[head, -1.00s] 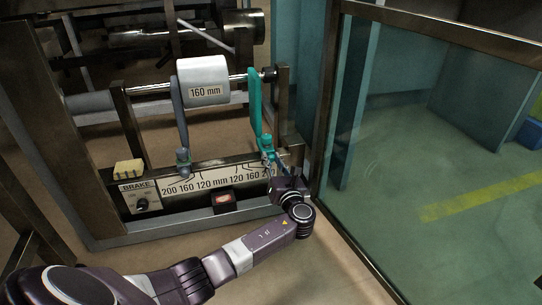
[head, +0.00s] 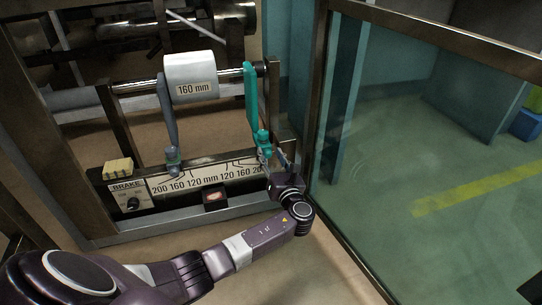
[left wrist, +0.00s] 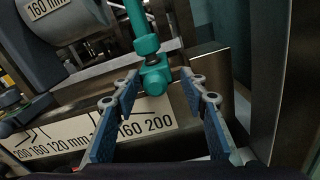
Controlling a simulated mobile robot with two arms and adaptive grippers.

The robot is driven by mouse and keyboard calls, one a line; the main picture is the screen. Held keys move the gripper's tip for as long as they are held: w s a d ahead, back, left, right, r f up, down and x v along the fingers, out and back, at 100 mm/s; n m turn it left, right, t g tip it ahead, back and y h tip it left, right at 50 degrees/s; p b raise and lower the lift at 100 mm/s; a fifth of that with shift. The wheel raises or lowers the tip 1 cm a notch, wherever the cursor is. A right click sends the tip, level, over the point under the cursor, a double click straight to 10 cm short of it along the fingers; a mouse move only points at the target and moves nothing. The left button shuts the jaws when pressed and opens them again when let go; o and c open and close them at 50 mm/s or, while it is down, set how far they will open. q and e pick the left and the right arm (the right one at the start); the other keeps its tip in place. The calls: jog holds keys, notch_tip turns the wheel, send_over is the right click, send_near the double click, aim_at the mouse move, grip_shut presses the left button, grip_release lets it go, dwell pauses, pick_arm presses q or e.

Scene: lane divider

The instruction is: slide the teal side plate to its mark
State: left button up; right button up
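The teal side plate (head: 252,95) hangs upright from the rod, right of the white roll, with a clear gap to the roll. Its teal foot (head: 263,146) is above the right end of the scale panel (head: 205,181), near the right 200 label; it also shows in the left wrist view (left wrist: 155,78). My left gripper (left wrist: 159,77) is open, its blue-padded fingers on either side of the foot. The left finger's tip is close to the foot; I cannot tell whether it touches. My right gripper is not in view.
The white roll (head: 190,77) reads 160 mm. A grey side plate (head: 168,120) stands left of it. A brake box (head: 128,199) with a yellow block (head: 118,168) is at the panel's left. A framed glass panel (head: 400,150) stands close on the right.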

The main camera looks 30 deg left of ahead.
pick_arm(q)
jog(key=v, duration=1.2)
jog(key=shift+d, duration=0.1)
